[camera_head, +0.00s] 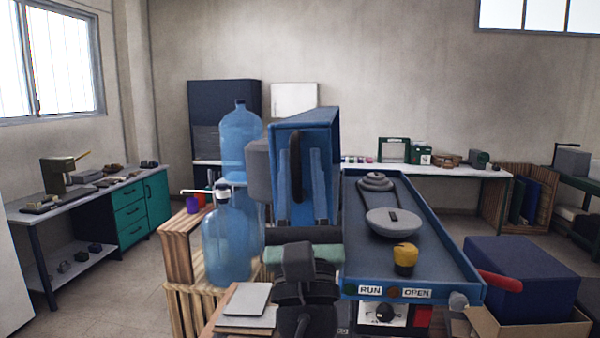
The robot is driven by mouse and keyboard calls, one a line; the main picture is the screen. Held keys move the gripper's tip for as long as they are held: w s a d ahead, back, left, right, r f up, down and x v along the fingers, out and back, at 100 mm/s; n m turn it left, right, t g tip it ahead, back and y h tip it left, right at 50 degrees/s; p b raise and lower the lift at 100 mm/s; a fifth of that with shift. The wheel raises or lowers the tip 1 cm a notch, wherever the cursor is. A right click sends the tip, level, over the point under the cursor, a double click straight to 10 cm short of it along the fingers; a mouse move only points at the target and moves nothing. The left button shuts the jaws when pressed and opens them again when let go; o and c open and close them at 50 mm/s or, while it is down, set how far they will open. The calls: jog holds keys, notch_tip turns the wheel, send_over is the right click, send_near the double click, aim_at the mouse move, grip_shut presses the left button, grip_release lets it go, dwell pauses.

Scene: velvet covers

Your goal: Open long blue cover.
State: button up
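The long blue cover (312,127) stands raised at the left side of the long blue tray-like housing (445,245), in the middle of the view. A dark curved handle (296,165) is on its near face. The housing is uncovered and shows a grey stepped pulley (376,181), a grey round disc (394,222) and a yellow knob (405,256). My gripper (305,270) is dark and low in the middle, in front of the cover's lower end. Its fingertips cannot be made out, nor whether it touches the cover.
Large blue water bottles (228,240) stand close on the left, on wooden crates (185,265). The floor at left is partly clear.

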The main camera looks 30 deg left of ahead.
jog(key=shift+s+d+f, duration=0.2)
jog(key=shift+d+f, duration=0.05)
jog(key=shift+f, duration=0.2)
jog(key=b+v, duration=0.4)
jog(key=v, duration=0.8)
jog(key=shift+a+r, duration=0.1)
jog(key=shift+c, duration=0.2)
